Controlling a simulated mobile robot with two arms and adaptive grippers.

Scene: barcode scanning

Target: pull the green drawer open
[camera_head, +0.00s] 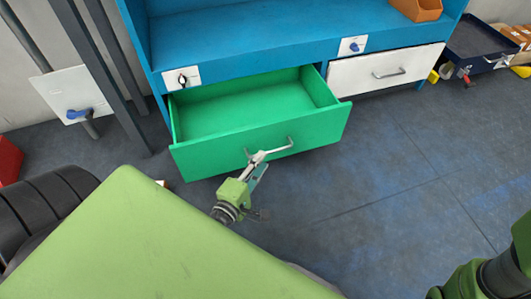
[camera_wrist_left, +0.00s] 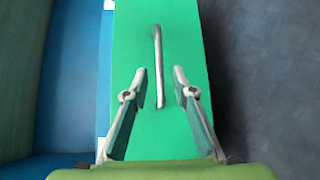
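The green drawer (camera_head: 260,135) stands pulled out from the blue cabinet, and its inside looks empty. Its metal bar handle (camera_head: 280,149) is on the front face and also shows in the left wrist view (camera_wrist_left: 157,45). My left gripper (camera_head: 257,163) is at the left end of the handle. In the left wrist view, the left gripper (camera_wrist_left: 160,72) has its fingers apart, one on each side of the bar, with a gap on both sides. My right gripper is out of view; only part of that arm shows at the lower right.
The blue cabinet (camera_head: 240,50) has a closed white drawer (camera_head: 365,75) to the right of the green one. An orange bin (camera_head: 417,9) sits on top. A dark tray (camera_head: 480,40) is at the far right. A grey post (camera_head: 95,75) stands left. The floor (camera_head: 400,165) in front is clear.

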